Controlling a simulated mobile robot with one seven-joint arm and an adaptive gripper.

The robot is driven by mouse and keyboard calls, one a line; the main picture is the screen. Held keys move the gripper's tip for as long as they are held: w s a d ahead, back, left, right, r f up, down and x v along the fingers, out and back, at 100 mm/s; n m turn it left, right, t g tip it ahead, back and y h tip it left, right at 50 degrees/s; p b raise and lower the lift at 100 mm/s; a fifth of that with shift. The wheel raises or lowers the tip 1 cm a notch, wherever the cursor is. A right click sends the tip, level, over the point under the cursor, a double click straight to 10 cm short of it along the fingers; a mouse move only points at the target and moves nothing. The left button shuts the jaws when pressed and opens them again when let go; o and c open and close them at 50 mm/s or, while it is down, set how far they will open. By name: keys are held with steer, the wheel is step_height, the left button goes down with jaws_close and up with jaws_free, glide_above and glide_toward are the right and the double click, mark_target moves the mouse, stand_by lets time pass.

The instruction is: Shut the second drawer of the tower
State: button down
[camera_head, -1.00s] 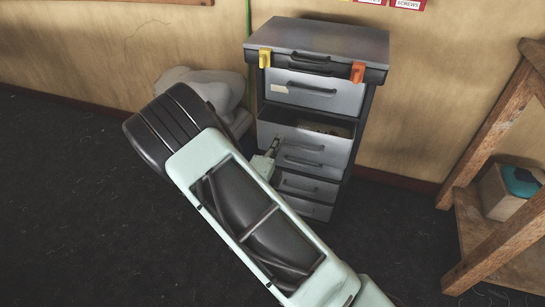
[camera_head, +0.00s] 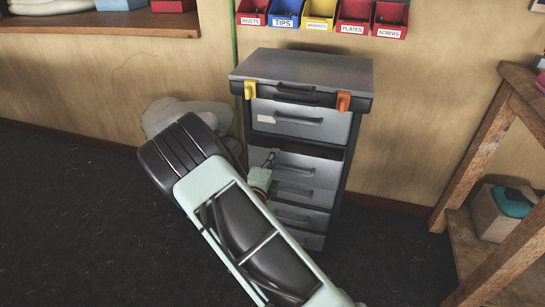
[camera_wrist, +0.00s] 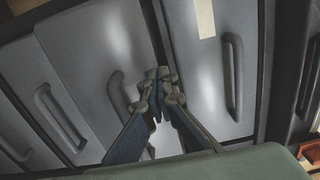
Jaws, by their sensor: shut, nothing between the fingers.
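The grey drawer tower (camera_head: 300,66) stands against the wall in the head view. Its second drawer (camera_head: 318,172) sits under the labelled top drawer, with a dark band along its upper edge. In the wrist view the second drawer (camera_wrist: 98,62) is left of the top drawer (camera_wrist: 212,75). My gripper (camera_wrist: 158,88) is shut and empty, its tips at the second drawer's upper edge, by its handle (camera_wrist: 120,98). I cannot tell if they touch. In the head view my gripper (camera_head: 272,157) is partly hidden by my arm.
Labelled bins (camera_head: 320,14) hang on the wall above the tower. A wooden shelf (camera_head: 470,150) with a box (camera_head: 492,215) stands at the right. A pale sack (camera_head: 178,112) lies left of the tower, behind my arm. The dark floor at the left is clear.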

steer(key=x, duration=0.5)
steer(key=shift+w+d+r, duration=0.1)
steer(key=shift+w, duration=0.2)
